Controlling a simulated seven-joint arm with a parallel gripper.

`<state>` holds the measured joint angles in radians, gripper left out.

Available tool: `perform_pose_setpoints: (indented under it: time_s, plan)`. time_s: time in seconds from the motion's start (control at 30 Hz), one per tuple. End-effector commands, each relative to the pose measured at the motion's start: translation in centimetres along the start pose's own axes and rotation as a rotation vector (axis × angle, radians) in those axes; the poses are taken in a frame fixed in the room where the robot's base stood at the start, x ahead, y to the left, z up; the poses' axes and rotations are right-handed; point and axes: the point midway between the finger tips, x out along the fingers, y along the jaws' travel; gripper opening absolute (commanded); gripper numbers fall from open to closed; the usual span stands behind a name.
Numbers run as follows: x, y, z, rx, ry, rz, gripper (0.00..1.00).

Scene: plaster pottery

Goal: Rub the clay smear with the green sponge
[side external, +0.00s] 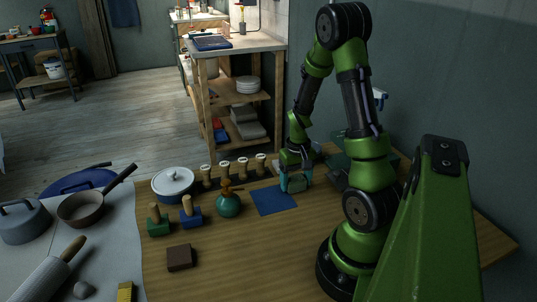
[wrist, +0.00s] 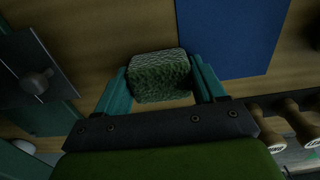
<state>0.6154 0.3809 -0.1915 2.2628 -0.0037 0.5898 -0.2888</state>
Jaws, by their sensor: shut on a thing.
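The green sponge (wrist: 160,76) is a textured block between the two teal fingers of my gripper (wrist: 158,68) in the wrist view. The fingers are shut on its two sides. The mat is also at the upper right of the wrist view (wrist: 232,35). I cannot tell whether the sponge touches the table. I cannot make out the clay smear in either view.
Several wooden-handled stamps (side external: 241,167) stand in a row behind the mat. The table's front middle is clear.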

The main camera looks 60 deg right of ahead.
Motion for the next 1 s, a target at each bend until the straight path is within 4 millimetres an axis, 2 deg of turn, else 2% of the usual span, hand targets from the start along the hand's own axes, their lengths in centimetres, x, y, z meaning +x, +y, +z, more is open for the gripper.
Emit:
perform_pose_setpoints:
  time_s: [0.57,0.63,0.7,1.0]
  plan:
    - [0.0,5.4,0.1,0.006,-0.001,0.0,0.45]
    - [-0.5,5.3,0.0,0.0,0.001,0.0,0.45]
    - [-2.2,5.2,-0.1,-0.001,0.006,0.001,0.45]
    - [-4.8,5.2,0.0,-0.001,0.003,0.001,0.45]
